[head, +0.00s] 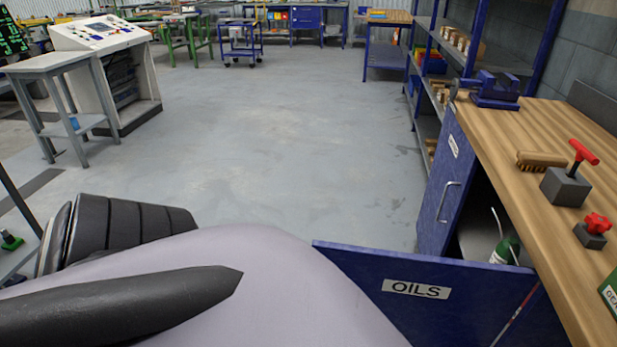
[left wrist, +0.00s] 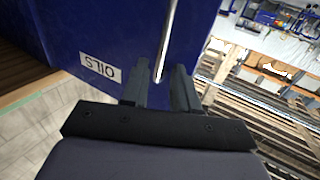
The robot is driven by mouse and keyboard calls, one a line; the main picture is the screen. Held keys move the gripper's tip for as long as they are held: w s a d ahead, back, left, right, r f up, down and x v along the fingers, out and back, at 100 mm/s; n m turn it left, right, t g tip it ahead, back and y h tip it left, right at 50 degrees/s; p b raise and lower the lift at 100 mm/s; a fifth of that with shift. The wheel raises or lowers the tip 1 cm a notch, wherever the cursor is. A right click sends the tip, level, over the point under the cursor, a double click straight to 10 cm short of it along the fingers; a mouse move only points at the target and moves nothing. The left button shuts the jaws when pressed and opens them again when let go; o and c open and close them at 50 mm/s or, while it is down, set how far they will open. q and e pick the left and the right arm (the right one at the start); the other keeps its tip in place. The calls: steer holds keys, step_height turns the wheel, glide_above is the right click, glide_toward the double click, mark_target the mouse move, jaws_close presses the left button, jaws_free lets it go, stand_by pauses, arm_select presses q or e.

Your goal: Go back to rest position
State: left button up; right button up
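The blue cabinet door marked OILS (head: 352,277) stands swung open below the wooden workbench, in front of me. In the left wrist view the same door (left wrist: 75,30) shows its OILS label and a metal bar handle (left wrist: 168,40). My left gripper (left wrist: 160,82) is beside the door, its two dark fingers apart, with the lower end of the handle appearing between them. I cannot tell whether a finger touches it. My left gripper is hidden in the head view. My right gripper shows in neither view.
The workbench (head: 520,175) at right carries a blue vise (head: 495,92), a brush (head: 541,159) and red-handled tools. A green bottle (head: 505,250) stands in the open cabinet. A console (head: 110,70) is at left. The floor (head: 270,130) ahead is clear.

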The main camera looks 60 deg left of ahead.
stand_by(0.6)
arm_select(q)
steer(key=w+d+r+m+g+h+p, duration=0.1)
steer(key=w+d+r+m+g+h, duration=0.1)
steer(key=d, duration=0.5)
steer(key=w+d+r+m+g+h+p, duration=0.2)
steer(key=d+r+m+g+h, duration=0.2)
steer(key=d+h, duration=0.3)
steer(key=shift+w+d+r+m+h, duration=0.3)
steer(key=shift+w+d+r+m, duration=0.05)
steer(key=shift+d+m, duration=0.25)
